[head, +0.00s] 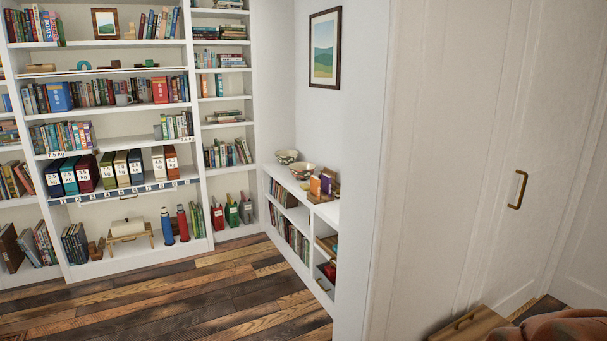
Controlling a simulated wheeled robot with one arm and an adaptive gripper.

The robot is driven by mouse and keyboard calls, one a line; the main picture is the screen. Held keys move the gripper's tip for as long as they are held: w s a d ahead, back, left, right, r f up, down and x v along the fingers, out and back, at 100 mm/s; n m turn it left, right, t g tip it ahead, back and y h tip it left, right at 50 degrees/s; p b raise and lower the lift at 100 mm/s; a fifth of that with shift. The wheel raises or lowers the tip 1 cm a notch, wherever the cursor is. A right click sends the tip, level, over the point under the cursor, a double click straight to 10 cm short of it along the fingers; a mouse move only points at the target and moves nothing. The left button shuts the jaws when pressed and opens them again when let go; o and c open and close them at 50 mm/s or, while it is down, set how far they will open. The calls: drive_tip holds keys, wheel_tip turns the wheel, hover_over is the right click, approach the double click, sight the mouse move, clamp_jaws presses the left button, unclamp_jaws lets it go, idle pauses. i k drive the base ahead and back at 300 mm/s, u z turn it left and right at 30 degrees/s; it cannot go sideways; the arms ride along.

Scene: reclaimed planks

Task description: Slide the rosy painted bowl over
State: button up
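Two small patterned bowls stand on top of the low white shelf unit (316,207) against the wall, right of the tall bookcase. The farther bowl (288,156) looks pale with a darker pattern. The nearer bowl (302,171) looks somewhat more reddish. Both are small in the head view, so I cannot tell for sure which is the rosy painted one. They stand close together, both upright. My gripper is not in view.
Orange and purple items (322,184) stand near the bowls on the same top. A tall white bookcase (134,141) holds books and binders. The plank floor (190,297) is clear. A wooden piece (468,325) and reddish-brown fabric (560,326) fill the lower right.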

sight(302, 172)
drive_tip(key=u, duration=0.1)
drive_tip(key=i, duration=0.3)
drive_tip(key=u, duration=0.75)
drive_tip(key=i, duration=1.65)
drive_tip(key=u, duration=0.6)
drive_tip(key=i, duration=1.75)
drive_tip(key=z, duration=0.35)
drive_tip(key=i, duration=1.75)
drive_tip(key=z, duration=1.35)
drive_tip(key=i, duration=1.5)
drive_tip(key=z, duration=0.35)
